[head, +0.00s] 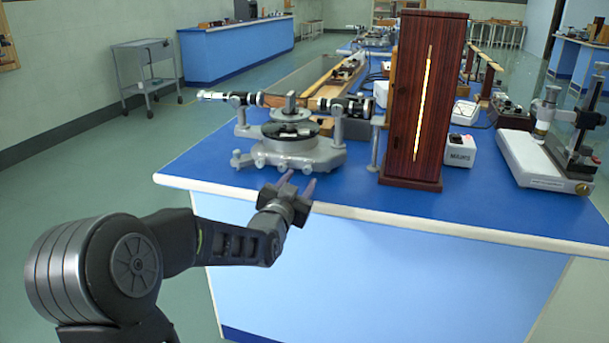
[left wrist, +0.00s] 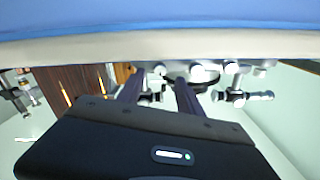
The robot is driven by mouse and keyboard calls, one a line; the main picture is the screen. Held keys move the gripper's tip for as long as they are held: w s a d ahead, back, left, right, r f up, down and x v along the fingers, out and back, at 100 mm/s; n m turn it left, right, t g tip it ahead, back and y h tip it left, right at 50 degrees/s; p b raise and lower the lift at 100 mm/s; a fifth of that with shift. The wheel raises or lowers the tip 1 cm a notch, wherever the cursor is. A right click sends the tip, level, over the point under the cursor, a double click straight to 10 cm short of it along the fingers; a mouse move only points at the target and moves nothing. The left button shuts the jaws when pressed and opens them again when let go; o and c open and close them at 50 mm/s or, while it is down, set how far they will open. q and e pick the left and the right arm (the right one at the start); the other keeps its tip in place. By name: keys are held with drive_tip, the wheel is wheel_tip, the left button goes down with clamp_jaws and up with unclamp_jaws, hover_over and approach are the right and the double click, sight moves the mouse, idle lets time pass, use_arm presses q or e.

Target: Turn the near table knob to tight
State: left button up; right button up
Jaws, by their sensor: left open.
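The grey spectrometer (head: 290,145) stands on the blue bench top, with a round dark table in its middle and telescope tubes to the left and right. Small round grey knobs or feet (head: 238,160) show around its base; I cannot tell which is the near table knob. My left gripper (head: 297,183) is open and empty at the bench's front edge, just short of the base and apart from it. In the left wrist view, the two dark fingers (left wrist: 160,92) are spread, and the spectrometer (left wrist: 200,76) appears upside down beyond them. My right gripper is not in view.
A tall dark-red wooden box (head: 425,100) with a glowing slit stands right of the spectrometer. A white instrument box (head: 461,151) and a microscope-like device (head: 548,150) stand farther right. The bench's pale front edge (head: 400,228) runs just under my gripper.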

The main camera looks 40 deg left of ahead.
sight(306, 171)
use_arm(q)
drive_tip(key=x, duration=0.4)
drive_tip(key=shift+w+a, duration=0.1)
drive_tip(key=shift+w, duration=0.05)
drive_tip(key=shift+c, duration=0.4)
clamp_jaws()
